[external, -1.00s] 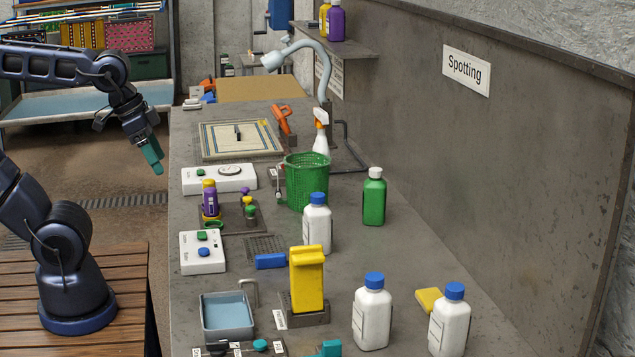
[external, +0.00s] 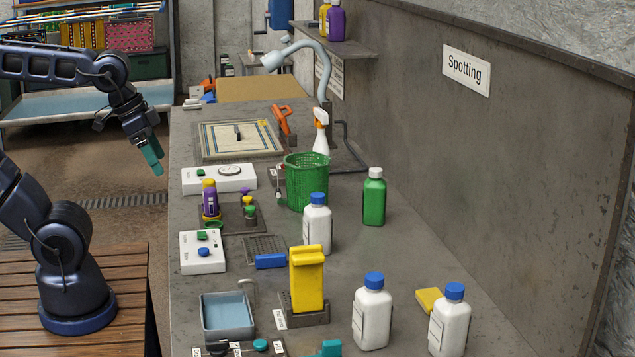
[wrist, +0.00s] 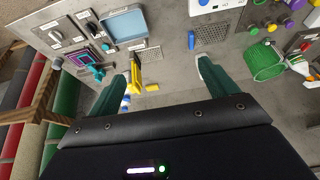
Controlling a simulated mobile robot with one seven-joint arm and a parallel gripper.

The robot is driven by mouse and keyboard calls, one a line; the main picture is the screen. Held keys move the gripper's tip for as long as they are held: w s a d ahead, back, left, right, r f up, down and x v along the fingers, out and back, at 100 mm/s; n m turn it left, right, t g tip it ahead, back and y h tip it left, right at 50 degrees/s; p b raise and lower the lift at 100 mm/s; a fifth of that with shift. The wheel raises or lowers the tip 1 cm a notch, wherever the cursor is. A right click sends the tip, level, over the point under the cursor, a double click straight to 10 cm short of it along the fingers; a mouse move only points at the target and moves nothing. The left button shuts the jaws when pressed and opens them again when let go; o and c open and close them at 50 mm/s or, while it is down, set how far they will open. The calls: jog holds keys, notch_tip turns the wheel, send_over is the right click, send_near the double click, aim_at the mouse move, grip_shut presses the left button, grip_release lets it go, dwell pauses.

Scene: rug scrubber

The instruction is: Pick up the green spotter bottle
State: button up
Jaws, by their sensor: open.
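A green bottle with a white cap (external: 374,200) stands upright on the grey bench, right of the green mesh basket (external: 307,183). My gripper (external: 155,166) hangs left of the bench, apart from both. In the wrist view its two teal fingers (wrist: 162,72) are spread with nothing held. The basket also shows in the wrist view (wrist: 265,62).
White bottles with blue caps (external: 317,226) (external: 372,315) (external: 450,322) stand on the bench. A yellow block (external: 307,280) stands upright in a holder near a blue tray (external: 227,317). White control boxes (external: 203,252) (external: 218,179) line the left edge. A spray bottle (external: 321,138) stands behind the basket.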

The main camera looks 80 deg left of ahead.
jog(key=shift+w+r, duration=0.1)
jog(key=w+a+r+n, duration=0.1)
jog(key=w+r+n, duration=0.35)
jog(key=w, duration=0.45)
jog(key=n+h, duration=0.2)
jog(key=n, duration=2.4)
send_over(375, 170)
jog(key=s+a, duration=0.2)
notch_tip(375, 170, down, 18)
jog(key=shift+m+g, duration=0.25)
jog(key=shift+g, duration=0.15)
jog(key=x, duration=1)
jog(key=shift+f, duration=0.1)
jog(key=shift+c, duration=0.3)
